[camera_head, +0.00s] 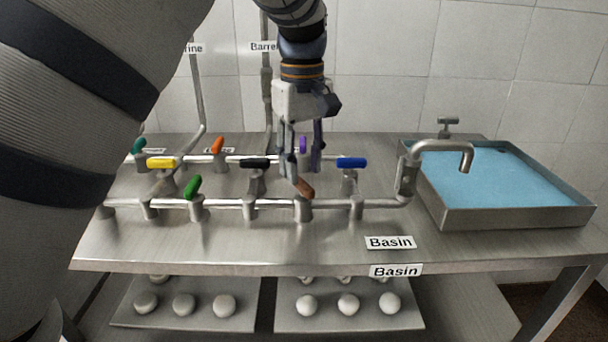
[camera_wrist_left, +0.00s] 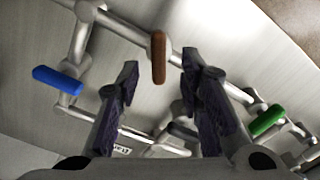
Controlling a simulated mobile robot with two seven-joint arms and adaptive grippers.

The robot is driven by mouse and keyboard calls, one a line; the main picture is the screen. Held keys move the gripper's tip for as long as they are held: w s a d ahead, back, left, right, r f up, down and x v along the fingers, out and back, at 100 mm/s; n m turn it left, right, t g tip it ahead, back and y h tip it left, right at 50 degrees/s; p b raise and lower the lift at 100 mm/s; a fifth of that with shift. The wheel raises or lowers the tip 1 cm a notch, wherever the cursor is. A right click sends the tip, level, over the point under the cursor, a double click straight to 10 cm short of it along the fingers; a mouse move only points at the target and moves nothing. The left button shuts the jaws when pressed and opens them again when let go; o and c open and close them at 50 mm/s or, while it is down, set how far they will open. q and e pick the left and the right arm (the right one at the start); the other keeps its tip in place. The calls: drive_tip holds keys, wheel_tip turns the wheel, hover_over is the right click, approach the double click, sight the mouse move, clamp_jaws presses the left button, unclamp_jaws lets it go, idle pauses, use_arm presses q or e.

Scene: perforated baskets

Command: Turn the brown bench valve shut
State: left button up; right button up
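The brown valve handle (camera_head: 305,187) sits on the front pipe of the bench, toward its right half. It lies at an angle to the pipe. My left gripper (camera_head: 303,171) comes down from above with its fingers close to the handle. In the left wrist view the brown handle (camera_wrist_left: 158,57) shows between the two open fingertips (camera_wrist_left: 160,62), with a gap on both sides. I cannot tell whether a finger touches it. The front finger partly covers the handle in the head view. My right gripper is not in view.
Blue (camera_head: 351,162), black (camera_head: 255,163), green (camera_head: 193,187), yellow (camera_head: 161,162), orange (camera_head: 217,145) and purple (camera_head: 303,144) handles stand close around. A spout (camera_head: 466,155) reaches over a water-filled basin (camera_head: 510,216) at right. The bench front (camera_head: 250,245) is clear.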

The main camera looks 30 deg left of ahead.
sight(303, 182)
use_arm(q)
drive_tip(key=shift+f, duration=1.75)
drive_tip(key=shift+c, duration=0.3)
clamp_jaws()
drive_tip(key=shift+m, duration=0.4)
drive_tip(key=shift+w+m, duration=0.1)
drive_tip(key=shift+m, duration=2.5)
drive_tip(key=shift+o, duration=0.3)
unclamp_jaws()
